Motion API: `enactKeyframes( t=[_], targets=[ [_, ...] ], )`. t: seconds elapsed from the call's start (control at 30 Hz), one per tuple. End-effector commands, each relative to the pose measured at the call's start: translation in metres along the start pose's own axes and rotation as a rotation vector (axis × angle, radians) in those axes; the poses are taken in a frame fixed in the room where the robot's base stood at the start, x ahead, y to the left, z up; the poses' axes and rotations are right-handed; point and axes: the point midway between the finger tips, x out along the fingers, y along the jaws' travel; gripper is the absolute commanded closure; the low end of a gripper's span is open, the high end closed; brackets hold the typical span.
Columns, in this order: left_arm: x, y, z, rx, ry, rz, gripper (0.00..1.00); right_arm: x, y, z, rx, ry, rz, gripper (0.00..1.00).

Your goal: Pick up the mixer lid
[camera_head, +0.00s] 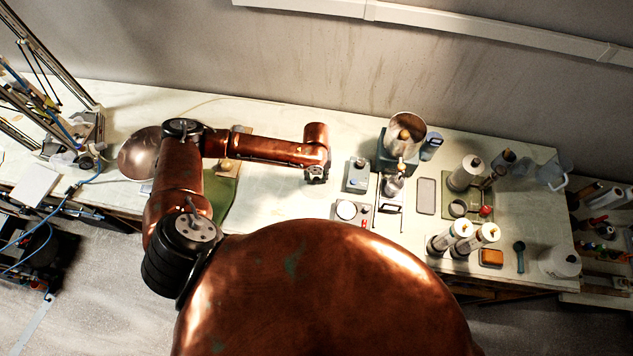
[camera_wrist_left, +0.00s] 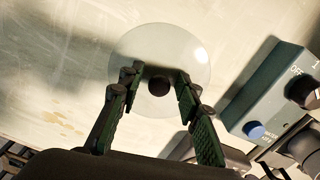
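The lid is a clear round disc (camera_wrist_left: 197,55) with a dark round knob (camera_wrist_left: 159,87) at its middle, seen in the left wrist view over the pale worktop. My left gripper (camera_wrist_left: 158,74) has its two green-padded fingers apart, reaching over the disc on either side of the knob. A gap shows between the knob and each finger, and I cannot tell how high the fingers are above the disc. In the head view my left gripper (camera_head: 316,175) points down over the table, and I cannot make out the lid there. My right gripper is not in view.
A teal control box (camera_wrist_left: 275,100) with knobs and a blue button stands close right of the lid. In the head view a metal pot (camera_head: 409,126), a grey tray (camera_head: 426,196) and several white cylinders crowd the right.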

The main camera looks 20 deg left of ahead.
Motion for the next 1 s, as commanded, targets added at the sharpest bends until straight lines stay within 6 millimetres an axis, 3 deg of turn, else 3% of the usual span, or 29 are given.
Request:
enactKeyframes(
  t=[0.33,0.77,0.97,1.0],
  targets=[
    [0.003,0.001,-0.003,0.000,0.006,0.002,1.00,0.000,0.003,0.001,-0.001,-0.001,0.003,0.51],
    [-0.002,0.001,-0.003,-0.001,0.006,0.002,1.00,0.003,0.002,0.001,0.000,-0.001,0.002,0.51],
    [-0.029,0.000,0.000,0.001,0.000,-0.001,1.00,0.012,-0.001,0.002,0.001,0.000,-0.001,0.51],
    [-0.035,-0.001,-0.009,0.004,0.005,-0.002,1.00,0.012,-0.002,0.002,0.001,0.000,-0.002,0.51]
  ],
)
